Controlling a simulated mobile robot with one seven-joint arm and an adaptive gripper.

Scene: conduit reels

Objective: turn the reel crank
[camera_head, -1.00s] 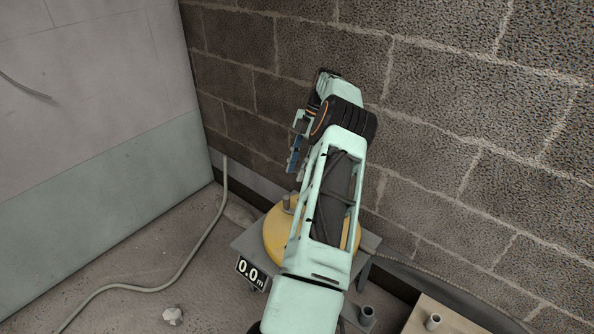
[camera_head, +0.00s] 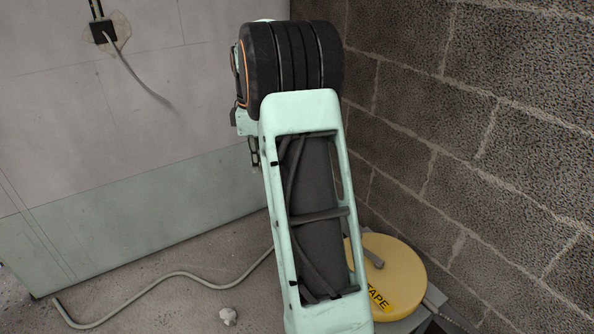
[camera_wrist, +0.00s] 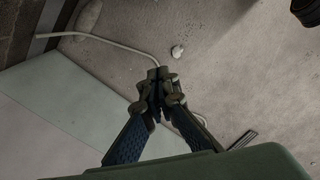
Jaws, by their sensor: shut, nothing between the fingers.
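The yellow reel (camera_head: 403,278) with a TAPE label lies flat at the lower right of the head view, partly hidden by my arm. A short grey handle (camera_head: 373,252), which looks like the crank, stands on its top near the arm. In the wrist view my gripper (camera_wrist: 158,78) is shut with its fingertips together and nothing between them. In the head view the fingers are mostly hidden behind my arm, left of and apart from the reel.
A block wall (camera_head: 470,130) rises close behind the reel. A pale panel wall (camera_head: 120,180) with a black cable outlet (camera_head: 103,31) is at left. A loose grey cable (camera_head: 165,280) and a small stone (camera_head: 228,316) lie on the floor, which is otherwise open at left.

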